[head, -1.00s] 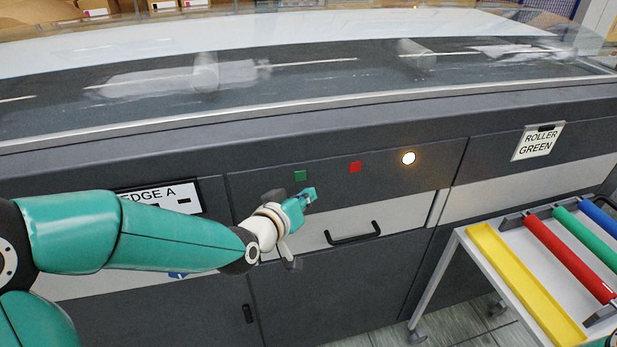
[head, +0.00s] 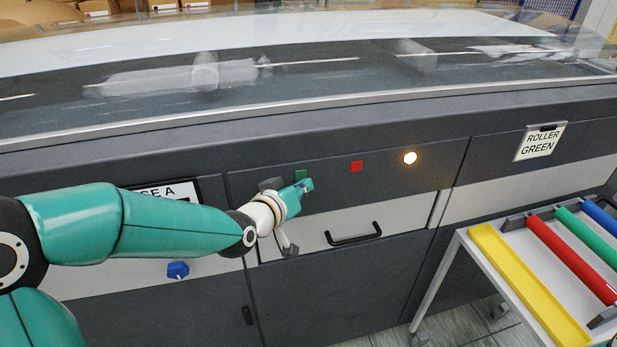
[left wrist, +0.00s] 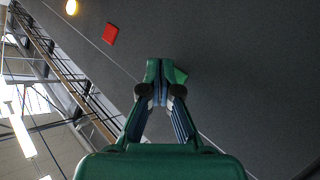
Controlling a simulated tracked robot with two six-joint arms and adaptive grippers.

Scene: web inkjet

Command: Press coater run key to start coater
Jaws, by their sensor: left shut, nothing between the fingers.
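A green square key (head: 301,175) sits on the dark front panel of the machine, with a red square key (head: 356,166) and a lit round lamp (head: 410,158) to its right. My left gripper (head: 307,186) is shut and empty, just below and in front of the green key, partly covering it. In the left wrist view the closed fingertips (left wrist: 160,65) overlap the green key (left wrist: 180,75), which shows beside them. I cannot tell whether they touch. The red key (left wrist: 110,34) and the lamp (left wrist: 71,7) show at the upper left there. My right gripper is not in view.
A black drawer handle (head: 353,234) lies below the keys. A blue knob (head: 178,270) is at the lower left. A white cart (head: 463,250) with a yellow tray (head: 525,285) and coloured rollers stands at the right. A ROLLER GREEN sign (head: 540,142) is on the panel.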

